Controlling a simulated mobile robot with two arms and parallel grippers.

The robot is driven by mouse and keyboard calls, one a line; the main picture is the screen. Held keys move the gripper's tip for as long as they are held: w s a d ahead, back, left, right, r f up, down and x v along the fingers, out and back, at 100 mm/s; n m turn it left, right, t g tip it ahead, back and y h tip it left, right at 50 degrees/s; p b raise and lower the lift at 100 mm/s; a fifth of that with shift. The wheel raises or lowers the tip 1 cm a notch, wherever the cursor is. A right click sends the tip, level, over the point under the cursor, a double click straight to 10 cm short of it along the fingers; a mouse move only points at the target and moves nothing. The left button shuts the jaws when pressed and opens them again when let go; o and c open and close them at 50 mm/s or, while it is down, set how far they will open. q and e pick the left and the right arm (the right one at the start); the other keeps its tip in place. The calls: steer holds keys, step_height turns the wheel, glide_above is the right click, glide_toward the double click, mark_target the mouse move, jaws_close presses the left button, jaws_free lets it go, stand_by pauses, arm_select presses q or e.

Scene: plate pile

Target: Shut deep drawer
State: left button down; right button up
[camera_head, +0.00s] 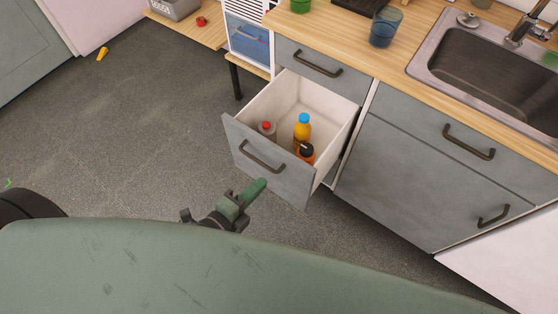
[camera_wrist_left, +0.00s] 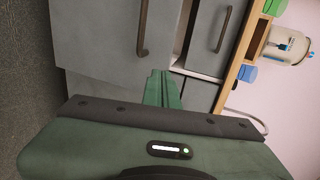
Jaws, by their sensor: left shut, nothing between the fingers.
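The deep drawer (camera_head: 272,170) is pulled well out of the grey cabinet, under a shallower shut drawer. Its grey front has a dark bar handle (camera_head: 262,156). Inside stand several bottles, among them a yellow one with a blue cap (camera_head: 302,129). My left gripper (camera_head: 262,184) is shut and empty, in front of the drawer's face and below the handle in the head view. I cannot tell whether its tip touches the front. In the left wrist view the shut green fingers (camera_wrist_left: 162,88) point towards grey fronts and a dark handle (camera_wrist_left: 143,28). My right gripper is not in view.
The wooden counter (camera_head: 395,80) with a sink (camera_head: 490,75) runs above the cabinet. A shut drawer and cupboard lie to the right. A small table (camera_head: 250,66) stands left of the cabinet. The grey floor (camera_head: 130,130) to the left is mostly clear.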

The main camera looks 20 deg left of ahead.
mark_target(286, 157)
arm_select(q)
steer(key=x, duration=0.3)
steer(key=p+x, duration=0.1)
steer(key=x, duration=0.2)
steer(key=r+p+x, duration=0.1)
steer(key=x, duration=0.2)
steer(key=shift+w+d, duration=0.15)
steer(key=shift+w, duration=0.15)
steer(key=shift+w+d+r+p, duration=0.1)
steer(key=shift+w+d+p, duration=0.15)
steer(key=shift+w, duration=0.3)
steer(key=w+d, duration=0.3)
steer(key=w, duration=0.7)
steer(key=w+d+b, duration=0.1)
steer(key=w+d, duration=0.3)
steer(key=w, duration=0.7)
steer(key=shift+d, duration=0.25)
steer(key=shift+s, duration=0.1)
